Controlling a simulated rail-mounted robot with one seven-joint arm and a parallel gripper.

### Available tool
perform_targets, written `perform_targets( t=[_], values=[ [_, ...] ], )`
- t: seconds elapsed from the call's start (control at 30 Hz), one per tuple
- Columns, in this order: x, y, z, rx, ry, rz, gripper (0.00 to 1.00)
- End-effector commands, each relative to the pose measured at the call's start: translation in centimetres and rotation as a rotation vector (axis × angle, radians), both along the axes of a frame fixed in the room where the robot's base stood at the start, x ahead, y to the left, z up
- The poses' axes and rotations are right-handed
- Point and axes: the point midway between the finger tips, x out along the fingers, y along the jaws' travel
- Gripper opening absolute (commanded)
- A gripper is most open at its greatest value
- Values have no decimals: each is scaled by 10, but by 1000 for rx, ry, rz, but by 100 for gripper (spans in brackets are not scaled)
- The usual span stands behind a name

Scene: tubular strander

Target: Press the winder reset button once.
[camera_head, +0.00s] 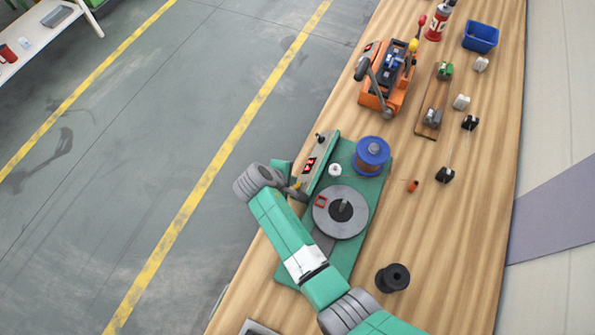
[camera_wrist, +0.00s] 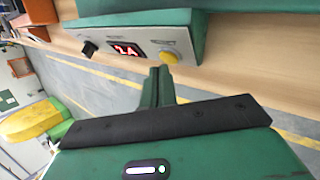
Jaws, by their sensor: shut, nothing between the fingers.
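The winder (camera_head: 368,215) is a green machine on the bench with a blue-rimmed copper spool and a grey disc. Its sloped front panel (camera_wrist: 137,42) carries a black knob (camera_wrist: 90,48), a red lit display (camera_wrist: 127,49) and a round yellow button (camera_wrist: 168,57). No label on the button is readable. My gripper (camera_wrist: 160,70) is shut and empty, with its fingertips just below the button in the wrist view. I cannot tell whether they touch it. In the head view, my gripper (camera_head: 294,189) is at the near end of the panel, and the button is mostly hidden there.
An orange machine (camera_head: 375,98) stands farther up the bench (camera_head: 440,235). A black spool (camera_head: 393,278), a blue bin (camera_head: 480,37) and several small parts lie on the right side. The floor left of the bench is clear, with yellow lines.

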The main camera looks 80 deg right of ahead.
Motion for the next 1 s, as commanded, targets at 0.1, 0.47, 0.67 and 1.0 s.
perform_targets(
  t=[0.1,0.47,0.67,1.0],
  values=[
    [-1,0,-1,0,0,0,0],
    [-4,1,-4,1,1,-1,0],
    [-6,1,-5,1,1,-1,0],
    [-6,1,-6,1,1,-1,0]
  ],
)
